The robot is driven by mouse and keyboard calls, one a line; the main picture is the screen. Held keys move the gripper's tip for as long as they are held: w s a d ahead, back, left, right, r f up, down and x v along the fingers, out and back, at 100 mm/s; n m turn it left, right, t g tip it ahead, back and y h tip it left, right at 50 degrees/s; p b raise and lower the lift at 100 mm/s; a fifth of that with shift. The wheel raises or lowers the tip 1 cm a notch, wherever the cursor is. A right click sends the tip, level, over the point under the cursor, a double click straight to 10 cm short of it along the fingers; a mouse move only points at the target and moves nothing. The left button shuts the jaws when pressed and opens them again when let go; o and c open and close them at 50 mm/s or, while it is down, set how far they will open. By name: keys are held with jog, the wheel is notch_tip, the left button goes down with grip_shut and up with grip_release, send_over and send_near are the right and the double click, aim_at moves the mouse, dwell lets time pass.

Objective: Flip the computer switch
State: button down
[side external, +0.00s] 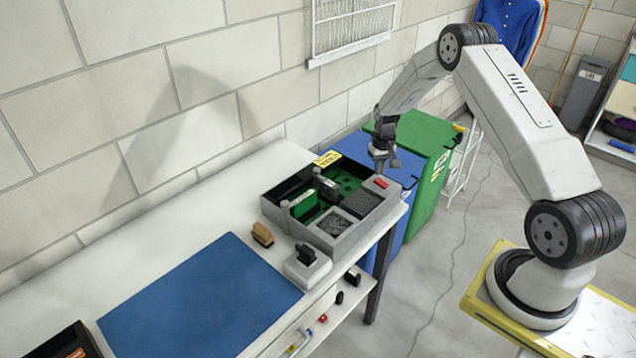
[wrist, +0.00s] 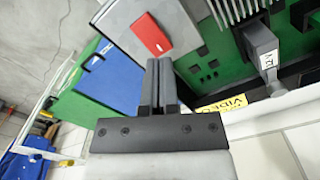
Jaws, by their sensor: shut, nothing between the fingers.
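The computer (side external: 330,238) is an open grey case with green boards inside, on the right end of the white workbench. Its red switch (side external: 381,183) sits on the grey top at the case's right corner. In the wrist view the red switch (wrist: 152,34) lies just beyond my fingertips on the grey panel. My gripper (side external: 382,166) is above that corner, pointing down. In the wrist view my gripper (wrist: 161,65) has its two dark fingers together and holds nothing. The fingertips look close to the switch's lower edge; I cannot tell whether they touch it.
Inside the case stand a black-and-grey part (wrist: 262,50) and heat-sink fins. A yellow label (side external: 327,159) is at the back edge. Blue (side external: 362,147) and green (side external: 430,150) bins stand beyond the bench. A blue mat (side external: 200,300) and brown brush (side external: 262,235) lie left.

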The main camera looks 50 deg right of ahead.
jog(key=shift+f, duration=1.25)
dwell(1.3)
jog(key=shift+r, duration=3.5)
jog(key=shift+a+r, duration=0.3)
jog(key=shift+a, duration=0.15)
jog(key=s+a+r+n+t, duration=0.1)
jog(key=s+a+r, duration=0.25)
jog(key=a, duration=0.35)
jog(key=s+a+r+n, duration=0.2)
jog(key=a+r, duration=0.2)
jog(key=a, duration=0.3)
jog(key=s+a+r+n+t, duration=0.1)
jog(key=s+a+r, duration=0.2)
jog(key=a, duration=0.4)
jog(key=s+a+r+n, duration=0.1)
jog(key=s+a+n, duration=0.1)
jog(key=s+a, duration=0.3)
jog(key=s, duration=0.3)
jog(key=shift+s+a+t, duration=0.3)
